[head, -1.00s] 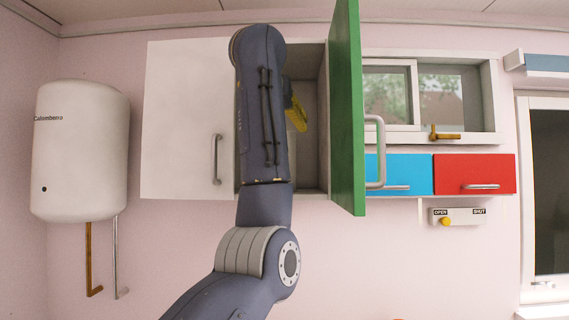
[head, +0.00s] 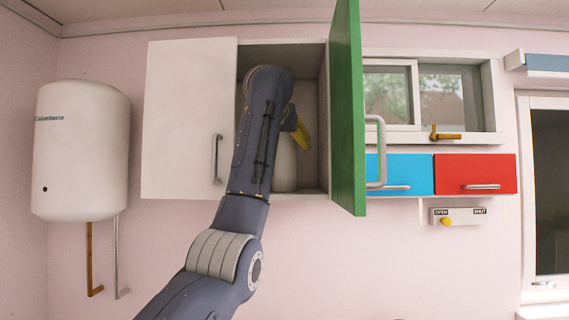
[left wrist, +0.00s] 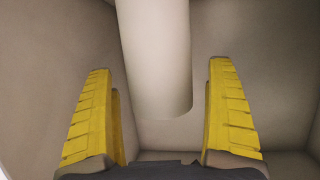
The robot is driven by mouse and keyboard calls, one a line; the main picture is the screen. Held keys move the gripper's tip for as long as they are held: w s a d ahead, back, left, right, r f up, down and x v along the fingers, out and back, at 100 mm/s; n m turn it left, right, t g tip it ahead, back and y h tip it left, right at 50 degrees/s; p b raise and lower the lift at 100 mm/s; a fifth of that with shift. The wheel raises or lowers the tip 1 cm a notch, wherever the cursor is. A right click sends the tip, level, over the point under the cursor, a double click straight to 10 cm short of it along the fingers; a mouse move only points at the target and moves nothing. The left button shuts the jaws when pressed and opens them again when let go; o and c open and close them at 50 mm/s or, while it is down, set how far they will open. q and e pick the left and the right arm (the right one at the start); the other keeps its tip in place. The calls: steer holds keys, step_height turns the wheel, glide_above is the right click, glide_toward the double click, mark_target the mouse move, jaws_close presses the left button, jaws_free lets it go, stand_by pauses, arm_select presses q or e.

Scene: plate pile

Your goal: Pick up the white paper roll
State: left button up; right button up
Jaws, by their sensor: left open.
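The white paper roll (head: 285,165) stands upright inside the open wall cabinet, partly hidden behind my left arm in the head view. In the left wrist view the roll (left wrist: 157,60) comes down from the top, between and beyond the two yellow fingers. My left gripper (left wrist: 163,105) is open, with a finger on each side of the roll and gaps on both sides. In the head view only one yellow finger (head: 302,134) of it shows, inside the cabinet beside the roll. My right gripper is not in view.
The green cabinet door (head: 348,110) stands open at the right of the opening. The white door (head: 185,120) at the left is closed. A water heater (head: 82,150) hangs on the left wall. Blue (head: 405,172) and red (head: 475,173) drawers sit right of the cabinet.

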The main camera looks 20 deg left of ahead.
arm_select(q)
steer(key=shift+w, duration=0.1)
steer(key=shift+c, duration=0.3)
steer(key=c, duration=1.5)
steer(key=shift+c, duration=0.6)
steer(key=shift+r, duration=0.1)
